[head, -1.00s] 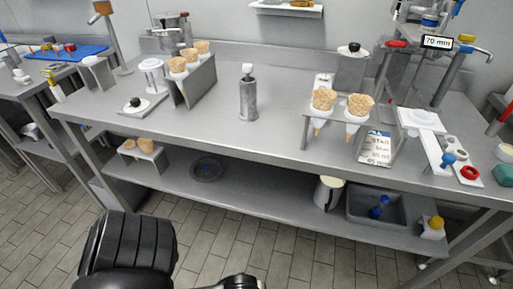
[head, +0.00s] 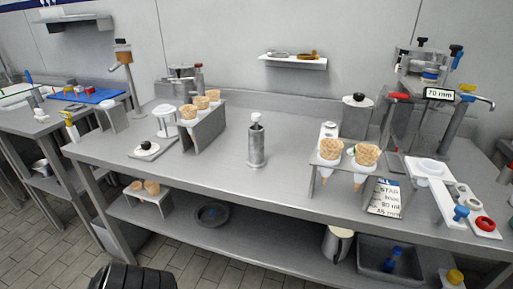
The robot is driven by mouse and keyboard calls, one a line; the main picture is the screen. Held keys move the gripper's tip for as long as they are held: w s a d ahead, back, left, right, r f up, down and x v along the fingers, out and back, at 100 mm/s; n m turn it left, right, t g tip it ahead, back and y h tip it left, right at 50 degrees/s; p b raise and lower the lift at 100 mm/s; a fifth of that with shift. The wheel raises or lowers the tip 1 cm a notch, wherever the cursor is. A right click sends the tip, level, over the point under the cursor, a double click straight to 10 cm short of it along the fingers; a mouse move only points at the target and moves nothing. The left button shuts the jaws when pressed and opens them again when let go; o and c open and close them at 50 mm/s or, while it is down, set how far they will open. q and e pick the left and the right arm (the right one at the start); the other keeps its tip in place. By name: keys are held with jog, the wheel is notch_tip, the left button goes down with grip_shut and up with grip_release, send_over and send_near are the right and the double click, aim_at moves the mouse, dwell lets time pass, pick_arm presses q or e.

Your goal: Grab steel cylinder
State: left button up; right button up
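The steel cylinder (head: 256,147) stands upright near the middle of the steel table (head: 300,185) in the head view. It is grey, with a white ball-like top. Nothing touches it. Neither of my grippers shows in the head view; only a dark part of my own body is at the bottom edge, well in front of the table.
A stand with several cones (head: 206,126) is left of the cylinder. Another cone stand (head: 330,176) and a printed sign (head: 384,197) are to its right. A machine with levers (head: 430,95) is at the far right. The table around the cylinder is clear.

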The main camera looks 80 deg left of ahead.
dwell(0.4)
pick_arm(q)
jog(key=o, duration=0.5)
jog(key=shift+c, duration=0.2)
